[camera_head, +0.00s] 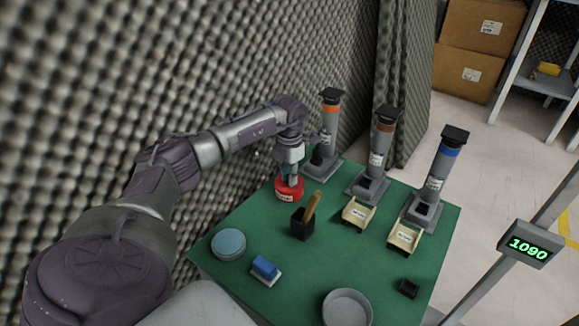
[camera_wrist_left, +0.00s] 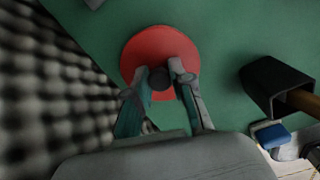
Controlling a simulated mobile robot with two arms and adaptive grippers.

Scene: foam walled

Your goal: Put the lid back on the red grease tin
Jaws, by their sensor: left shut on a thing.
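The red grease tin (camera_head: 285,196), with a white label on its side, stands at the back left of the green table. My left gripper (camera_head: 290,177) points straight down over it. In the left wrist view the red round lid (camera_wrist_left: 143,46) shows from above, with a dark knob (camera_wrist_left: 159,78) between the fingers. The left gripper is shut on this knob. The lid hides the tin in that view. In the head view the lid is close over or on the tin; I cannot tell whether it touches all round. My right gripper is not in view.
A black holder (camera_head: 302,229) with a wooden handle stands just right of the tin. A blue round container (camera_head: 228,244), a blue block (camera_head: 264,267) and a grey bowl (camera_head: 346,311) are nearer. Three grey dispensers (camera_head: 381,150) line the back right. A foam wall (camera_head: 230,90) runs close on the left.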

